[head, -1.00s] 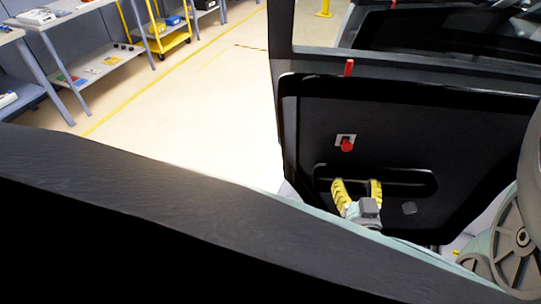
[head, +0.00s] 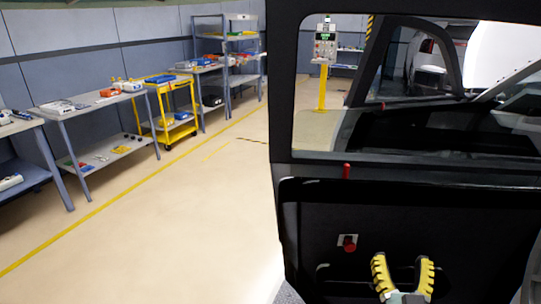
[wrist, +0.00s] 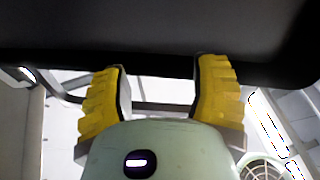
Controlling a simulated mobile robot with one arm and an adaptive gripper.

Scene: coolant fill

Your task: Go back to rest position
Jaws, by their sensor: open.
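My gripper (head: 403,274) is at the lower right of the head view, in front of the inner side of a black car door (head: 440,225). Its two yellow ribbed fingers point up and stand apart, with nothing between them. In the wrist view the fingers (wrist: 160,95) are also spread and empty, below a dark surface (wrist: 160,28) that spans the top of the picture. I cannot tell from the wrist view whether the fingers touch it. Most of my arm is out of the head view.
The door has a red knob (head: 349,243) and a red pin (head: 346,170) left of my gripper. A yellow cart (head: 172,120) and grey workbenches (head: 95,103) stand along the left wall. A yellow post with a control panel (head: 324,60) shows through the door window. The floor (head: 180,220) at left is clear.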

